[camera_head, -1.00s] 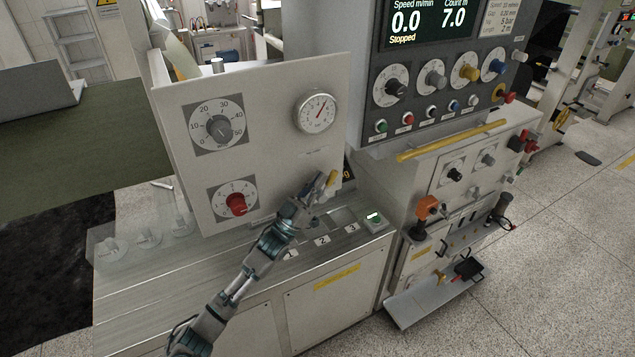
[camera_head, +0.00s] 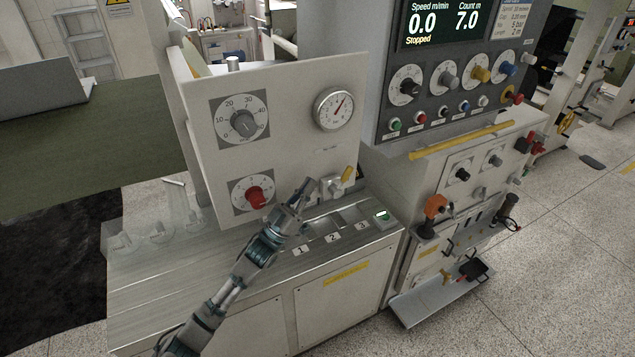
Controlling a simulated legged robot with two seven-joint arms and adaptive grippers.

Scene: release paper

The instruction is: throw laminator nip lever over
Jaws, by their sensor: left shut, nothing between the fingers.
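The nip lever (camera_head: 347,174) appears to be the small lever with a yellow grip, on a pale mount at the lower right of the white laminator panel (camera_head: 290,150). Its yellow grip tilts up and to the right. My left gripper (camera_head: 306,186) is shut and empty. It is to the left of the lever and slightly lower, with a visible gap between them. My left forearm crosses the metal bench below. My right gripper is not in view.
The panel carries a grey dial (camera_head: 243,123), a red knob (camera_head: 255,196) and a pressure gauge (camera_head: 334,108). Below are numbered recesses and a green button (camera_head: 382,216). A control cabinet with a yellow rail (camera_head: 462,139) stands to the right.

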